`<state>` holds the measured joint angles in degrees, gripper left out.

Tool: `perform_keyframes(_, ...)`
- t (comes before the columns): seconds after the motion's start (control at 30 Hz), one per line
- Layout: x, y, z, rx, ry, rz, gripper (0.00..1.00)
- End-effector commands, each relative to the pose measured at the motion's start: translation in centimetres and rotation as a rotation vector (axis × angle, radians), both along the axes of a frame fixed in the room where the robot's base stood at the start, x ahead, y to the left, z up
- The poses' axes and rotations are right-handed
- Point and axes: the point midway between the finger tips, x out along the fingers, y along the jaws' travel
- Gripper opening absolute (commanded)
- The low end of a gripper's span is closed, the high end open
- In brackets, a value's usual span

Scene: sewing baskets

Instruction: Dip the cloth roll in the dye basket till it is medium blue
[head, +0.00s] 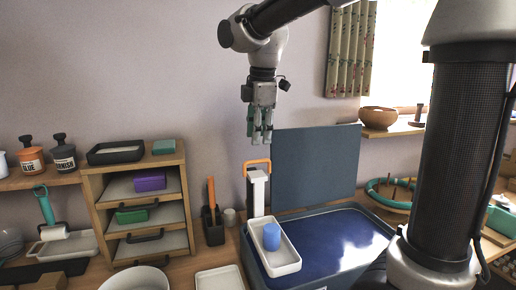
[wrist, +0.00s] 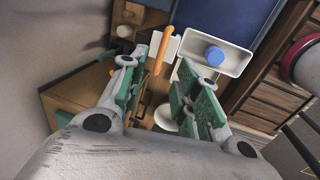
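The cloth roll (head: 271,237) is a plain blue cylinder standing upright in the white dye basket (head: 283,266). The basket is a shallow tray with a white upright and an orange loop handle (head: 257,163). It sits at the left side of a large blue vat (head: 345,235) of dark blue dye; whether its underside touches the dye is unclear. My gripper (head: 262,140) points down, empty, above the handle and apart from it. In the wrist view, its green-padded fingers stand apart and open, with the orange handle (wrist: 162,52) beyond them and the roll (wrist: 214,56) to the right.
The raised blue-grey lid (head: 315,168) stands behind the vat. A dark holder (head: 212,228) with an orange-handled tool and a wooden drawer unit (head: 140,200) are left. A white bowl (head: 135,281) and white tray (head: 219,279) lie in front. Air around my gripper is clear.

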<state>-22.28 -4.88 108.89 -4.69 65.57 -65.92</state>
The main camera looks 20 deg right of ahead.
Motion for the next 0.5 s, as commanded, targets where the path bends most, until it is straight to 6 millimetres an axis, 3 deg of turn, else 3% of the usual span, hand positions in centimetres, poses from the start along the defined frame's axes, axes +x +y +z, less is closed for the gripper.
perform_keyframes(0.2,-0.8,0.0,4.0,0.001,-0.002,0.0,0.32)
perform_keyframes(0.5,-1.1,0.0,5.4,-0.001,0.001,0.0,0.32)
